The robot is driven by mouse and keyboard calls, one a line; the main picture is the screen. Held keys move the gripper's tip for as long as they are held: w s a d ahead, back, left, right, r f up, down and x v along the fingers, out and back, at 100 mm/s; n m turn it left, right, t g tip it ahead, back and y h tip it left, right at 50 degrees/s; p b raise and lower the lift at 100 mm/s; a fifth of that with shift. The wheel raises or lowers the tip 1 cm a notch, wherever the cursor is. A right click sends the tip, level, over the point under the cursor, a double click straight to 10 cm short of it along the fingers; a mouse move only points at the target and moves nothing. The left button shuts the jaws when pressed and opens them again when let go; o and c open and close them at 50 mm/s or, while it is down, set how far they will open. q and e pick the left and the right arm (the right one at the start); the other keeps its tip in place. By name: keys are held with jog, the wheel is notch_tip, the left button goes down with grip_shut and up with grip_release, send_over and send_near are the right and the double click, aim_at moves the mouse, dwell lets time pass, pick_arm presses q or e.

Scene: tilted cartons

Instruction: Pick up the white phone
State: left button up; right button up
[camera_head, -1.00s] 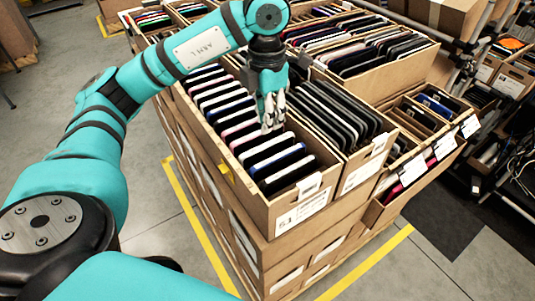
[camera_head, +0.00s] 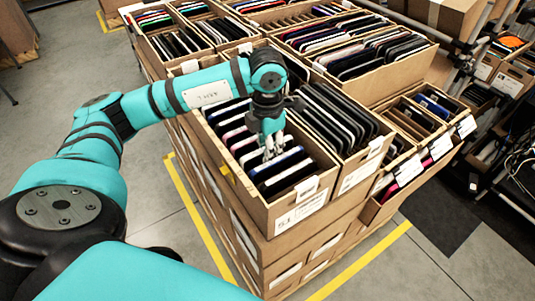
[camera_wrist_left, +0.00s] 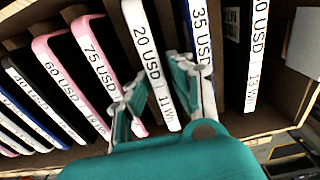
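The white phone (camera_wrist_left: 150,55) stands on edge in a row of phones and bears a "20 USD" label in the left wrist view. In the head view it is partly hidden by my left gripper (camera_head: 272,148). My left gripper (camera_wrist_left: 160,88) is open, with one finger on each side of the white phone's upper edge. One finger is between it and the pink "75 USD" phone (camera_wrist_left: 98,62). The other is by the blue "35 USD" phone (camera_wrist_left: 199,30). I cannot tell whether the fingers touch the phone. My right gripper is not in view.
The phones stand in an open carton (camera_head: 285,215) on a stack of cartons. Another carton of dark phones (camera_head: 335,115) adjoins it on the right. A black "0 USD" phone (camera_wrist_left: 256,50) stands right of the blue one. More cartons fill the back.

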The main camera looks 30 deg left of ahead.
pick_arm(q)
grip_shut()
jog(key=shift+w+r, duration=0.1)
